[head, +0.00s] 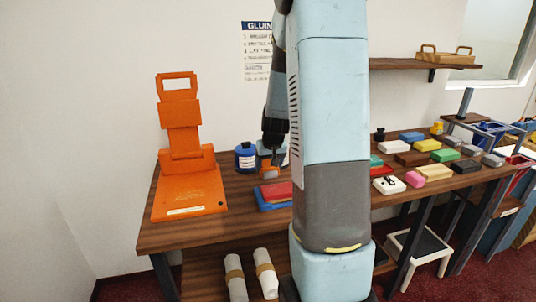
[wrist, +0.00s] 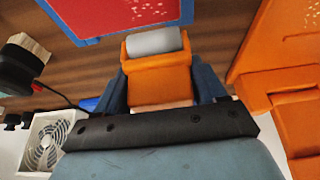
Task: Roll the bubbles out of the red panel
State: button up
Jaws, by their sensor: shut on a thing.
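The red panel (head: 276,190) lies on a blue base (head: 273,205) on the wooden counter, partly hidden by my arm. In the wrist view the red panel (wrist: 115,12) is at the top, with pale bubble specks and a blue border. My gripper (wrist: 162,82) is shut on the orange body of a roller (wrist: 158,84). The roller's grey cylinder (wrist: 153,42) points toward the panel's edge. The panel and roller look apart in the wrist view, though I cannot tell the height between them. The roller's orange body (head: 268,172) also shows in the head view, just behind the panel.
An orange stand (head: 187,195) is left of the panel; its orange side (wrist: 285,60) fills the wrist view's right. A blue bottle (head: 246,158) stands behind the panel. Several coloured blocks cover the counter's right part. Bare counter (head: 236,215) shows between stand and panel.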

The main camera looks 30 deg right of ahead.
jog(key=shift+r, duration=2)
